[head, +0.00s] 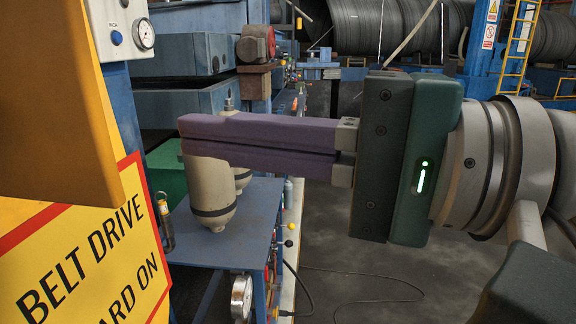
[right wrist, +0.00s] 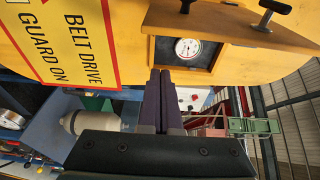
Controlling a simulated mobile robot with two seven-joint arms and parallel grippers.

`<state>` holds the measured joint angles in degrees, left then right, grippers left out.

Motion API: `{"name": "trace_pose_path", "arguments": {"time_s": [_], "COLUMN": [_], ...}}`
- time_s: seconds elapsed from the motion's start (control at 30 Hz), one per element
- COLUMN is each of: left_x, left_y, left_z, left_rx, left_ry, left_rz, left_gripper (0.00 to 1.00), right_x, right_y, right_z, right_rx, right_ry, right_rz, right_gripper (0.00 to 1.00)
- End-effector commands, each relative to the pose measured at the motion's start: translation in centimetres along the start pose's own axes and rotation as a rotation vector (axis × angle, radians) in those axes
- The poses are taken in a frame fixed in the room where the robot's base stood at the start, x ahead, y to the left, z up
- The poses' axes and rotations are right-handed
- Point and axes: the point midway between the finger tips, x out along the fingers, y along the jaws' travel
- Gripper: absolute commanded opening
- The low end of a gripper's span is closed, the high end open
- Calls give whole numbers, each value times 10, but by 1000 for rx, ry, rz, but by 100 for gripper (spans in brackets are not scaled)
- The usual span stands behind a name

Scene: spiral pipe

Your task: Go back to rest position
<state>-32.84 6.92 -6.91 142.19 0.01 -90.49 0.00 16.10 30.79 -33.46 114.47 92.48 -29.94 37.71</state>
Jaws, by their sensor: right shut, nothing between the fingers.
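My right gripper (head: 184,138) comes in from the right in the head view. Its two long purple fingers lie one above the other, pressed together, with nothing between them. They point left, in front of the blue machinery and just above a grey bottle-shaped vessel (head: 210,196) in the picture. I cannot tell whether they touch it. In the right wrist view the closed fingers (right wrist: 161,75) point up toward a yellow cabinet (right wrist: 120,30). My left gripper is not in view.
A yellow panel with a "BELT DRIVE GUARD ON" sign (head: 85,255) stands close on the left. The vessel stands on a blue bench (head: 245,212). A pressure gauge (head: 143,33) is at the upper left. Open dark floor (head: 370,275) shows at the lower right, and large spiral pipes (head: 375,28) lie behind.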

Motion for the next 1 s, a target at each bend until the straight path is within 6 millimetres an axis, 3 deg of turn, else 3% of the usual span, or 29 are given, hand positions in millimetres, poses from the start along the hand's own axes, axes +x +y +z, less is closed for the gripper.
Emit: {"name": "trace_pose_path", "arguments": {"time_s": [0.03, 0.2, 0.47, 0.57, 0.67, 0.77, 0.9, 1.0], "left_x": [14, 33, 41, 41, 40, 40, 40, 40], "left_y": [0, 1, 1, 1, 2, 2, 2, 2], "left_z": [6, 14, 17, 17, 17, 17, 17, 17], "left_rx": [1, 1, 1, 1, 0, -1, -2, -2], "left_ry": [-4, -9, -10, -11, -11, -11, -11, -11], "left_rz": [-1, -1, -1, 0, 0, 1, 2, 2], "left_gripper": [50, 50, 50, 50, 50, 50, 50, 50], "right_x": [-13, -43, -59, -58, -61, -78, -126, -170], "right_y": [9, 8, 10, 36, 81, 134, 197, 229], "right_z": [2, 6, 14, 27, 40, 43, 43, 48], "right_rx": [-5, -3, -46, -180, -385, -580, -725, -744], "right_ry": [-1, 0, -9, -23, -30, -30, -51, -93], "right_rz": [4, 5, 26, 105, 262, 490, 846, 1092], "right_gripper": [0, 0, 0, 0, 0, 0, 0, 0]}}
